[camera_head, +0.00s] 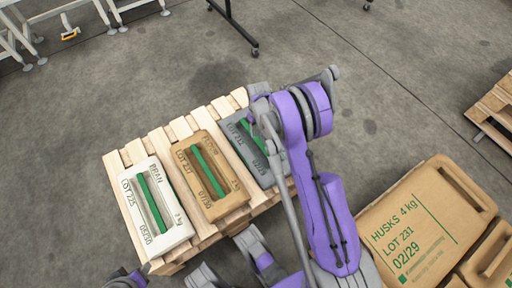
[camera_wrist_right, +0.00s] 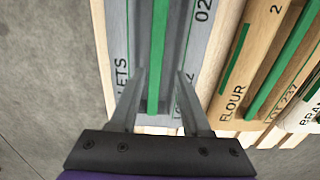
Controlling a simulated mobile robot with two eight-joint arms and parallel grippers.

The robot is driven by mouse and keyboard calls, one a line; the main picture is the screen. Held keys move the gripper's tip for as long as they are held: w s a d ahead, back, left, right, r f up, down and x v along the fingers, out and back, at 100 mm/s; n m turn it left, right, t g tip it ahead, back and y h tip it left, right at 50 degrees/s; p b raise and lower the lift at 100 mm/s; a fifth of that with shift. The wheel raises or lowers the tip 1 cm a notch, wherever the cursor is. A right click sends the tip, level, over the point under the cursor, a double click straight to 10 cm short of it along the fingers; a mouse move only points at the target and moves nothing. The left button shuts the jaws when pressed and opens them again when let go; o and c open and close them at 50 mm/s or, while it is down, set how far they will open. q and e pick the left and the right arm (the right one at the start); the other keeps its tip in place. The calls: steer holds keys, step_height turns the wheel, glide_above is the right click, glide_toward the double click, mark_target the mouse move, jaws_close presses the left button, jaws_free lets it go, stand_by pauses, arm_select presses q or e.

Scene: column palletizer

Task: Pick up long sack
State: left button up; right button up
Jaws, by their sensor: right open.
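A grey sack (camera_head: 238,135) lies at the right end of the pallet, with a green strip along its recessed middle. My right arm partly covers it. Its lettering ends in "LETS" in the wrist view (camera_wrist_right: 197,65). Whether the fingers touch the sack cannot be told. A larger brown sack (camera_head: 400,222) marked "HUSKS 4 kg" lies at right. Which one the task calls long is not marked.
The wooden pallet (camera_head: 115,165) also bears a brown flour sack (camera_head: 187,178) and a white bran sack (camera_head: 132,207). Another brown sack (camera_head: 468,262) lies beside the husks sack. A second pallet (camera_head: 491,108) stands at far right. The concrete floor behind is mostly clear.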

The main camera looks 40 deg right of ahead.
mark_target(258, 141)
steer(key=f, duration=0.3)
steer(key=f+b, duration=0.1)
steer(key=f, duration=0.2)
steer(key=shift+d, duration=0.2)
steer(key=f, duration=0.2)
steer(key=f+b, duration=0.1)
steer(key=w+f+b, duration=0.1)
steer(key=f, duration=0.1)
steer(key=shift+d+f, duration=0.2)
steer(key=shift+f, duration=0.1)
steer(key=shift+s, duration=0.1)
jaws_close()
steer(key=shift+r, duration=0.1)
stand_by(0.6)
